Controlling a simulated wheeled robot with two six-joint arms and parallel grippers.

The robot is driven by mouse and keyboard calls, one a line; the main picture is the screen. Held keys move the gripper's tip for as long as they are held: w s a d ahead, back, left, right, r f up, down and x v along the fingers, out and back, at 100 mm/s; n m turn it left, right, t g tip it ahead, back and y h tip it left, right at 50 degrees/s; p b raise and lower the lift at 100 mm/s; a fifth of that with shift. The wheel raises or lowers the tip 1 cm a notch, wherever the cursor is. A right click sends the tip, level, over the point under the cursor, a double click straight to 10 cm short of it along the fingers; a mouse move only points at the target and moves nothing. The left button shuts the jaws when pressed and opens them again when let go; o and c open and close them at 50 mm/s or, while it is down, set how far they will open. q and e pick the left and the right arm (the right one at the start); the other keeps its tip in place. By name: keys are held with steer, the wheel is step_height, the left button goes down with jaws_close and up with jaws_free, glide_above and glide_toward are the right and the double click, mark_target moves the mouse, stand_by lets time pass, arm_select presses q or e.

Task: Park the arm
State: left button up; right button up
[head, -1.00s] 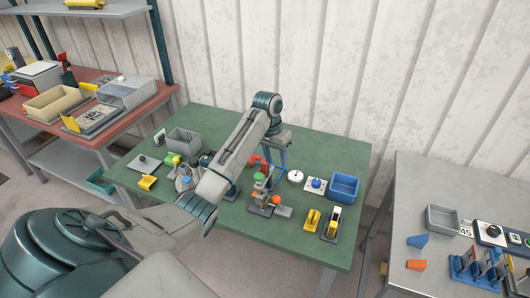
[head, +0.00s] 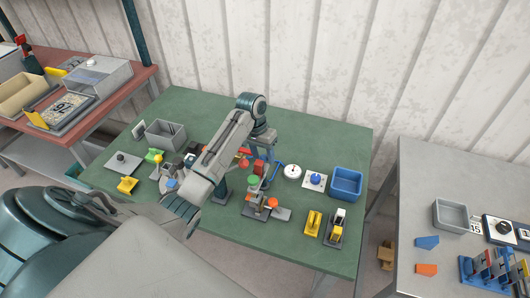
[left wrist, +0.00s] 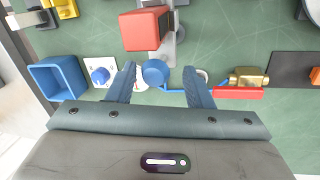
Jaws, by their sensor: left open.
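My left arm reaches in from the left over the green table (head: 310,150). Its gripper (head: 262,152) points down above the table's middle, near a red block (head: 259,167), and its fingers are partly hidden in the head view. In the left wrist view, the gripper (left wrist: 158,88) is open, with two dark blue fingers spread apart. A blue round knob (left wrist: 155,72) shows between the fingers. The red block (left wrist: 145,28) shows just beyond them. Nothing is held. My right gripper is not in view.
A grey bin (head: 165,134) stands at left. The table's back right is clear.

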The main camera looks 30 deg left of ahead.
arm_select(q)
steer(key=shift+s+d+f, duration=0.15)
steer(key=shift+d+f, duration=0.05)
steer(key=shift+f, duration=0.1)
steer(key=shift+d+f, duration=0.1)
steer(key=shift+d, duration=0.05)
steer(key=shift+s, duration=0.1)
steer(key=c, duration=0.6)
jaws_close()
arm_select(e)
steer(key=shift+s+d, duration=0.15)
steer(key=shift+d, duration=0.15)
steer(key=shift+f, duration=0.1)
